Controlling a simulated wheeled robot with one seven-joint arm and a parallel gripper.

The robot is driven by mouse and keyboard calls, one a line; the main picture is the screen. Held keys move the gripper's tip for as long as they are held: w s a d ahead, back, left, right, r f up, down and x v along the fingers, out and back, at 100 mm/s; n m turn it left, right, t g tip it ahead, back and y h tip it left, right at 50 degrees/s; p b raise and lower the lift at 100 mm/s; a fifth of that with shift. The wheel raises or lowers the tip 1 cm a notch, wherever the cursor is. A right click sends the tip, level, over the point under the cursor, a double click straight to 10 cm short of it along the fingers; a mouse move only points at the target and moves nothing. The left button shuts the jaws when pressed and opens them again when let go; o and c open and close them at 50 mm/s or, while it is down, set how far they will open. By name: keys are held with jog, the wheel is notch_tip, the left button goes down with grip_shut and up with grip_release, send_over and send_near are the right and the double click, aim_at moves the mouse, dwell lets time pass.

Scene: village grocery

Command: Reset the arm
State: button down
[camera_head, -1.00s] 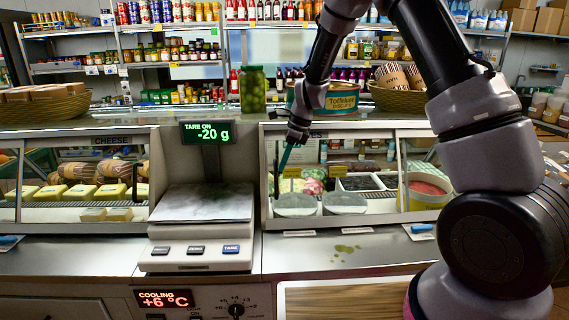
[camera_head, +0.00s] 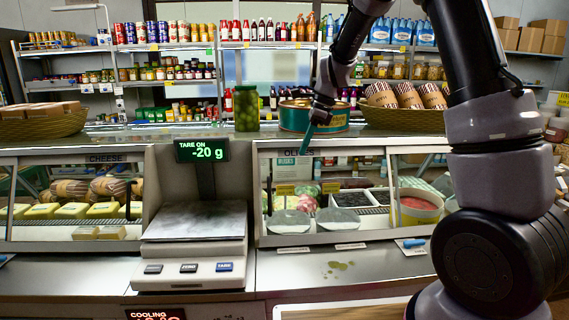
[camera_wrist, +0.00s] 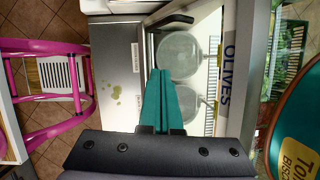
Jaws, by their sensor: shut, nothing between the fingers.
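My gripper (camera_head: 307,138) hangs at the end of my arm, in front of the glass of the olives case in the head view. Its teal fingers are shut together with nothing between them. In the wrist view the closed fingers (camera_wrist: 165,100) point at the counter strip and the glass lids of the case. My arm comes down from the top right of the head view, bent at the elbow.
The scale (camera_head: 196,238) reads -20 g, left of the gripper. A jar of olives (camera_head: 246,108) and a large tin (camera_head: 314,115) stand on the case top. Wicker baskets flank them (camera_head: 45,122). A pink metal frame (camera_wrist: 45,95) shows in the wrist view.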

jog(key=s+d+r+n+t, duration=0.3)
jog(key=s+d+r+n, duration=0.5)
jog(key=s+r, duration=0.45)
jog(key=s+d+r+n+t+h, duration=0.1)
jog(key=s+d+n, duration=0.2)
jog(key=s, duration=0.4)
jog(key=s+d+r+n+t+h, duration=0.1)
jog(key=s+d+r+n+t, duration=0.1)
jog(key=s, duration=0.5)
jog(key=shift+d+n, duration=0.85)
jog(key=shift+n, duration=0.05)
jog(key=shift+a, duration=0.15)
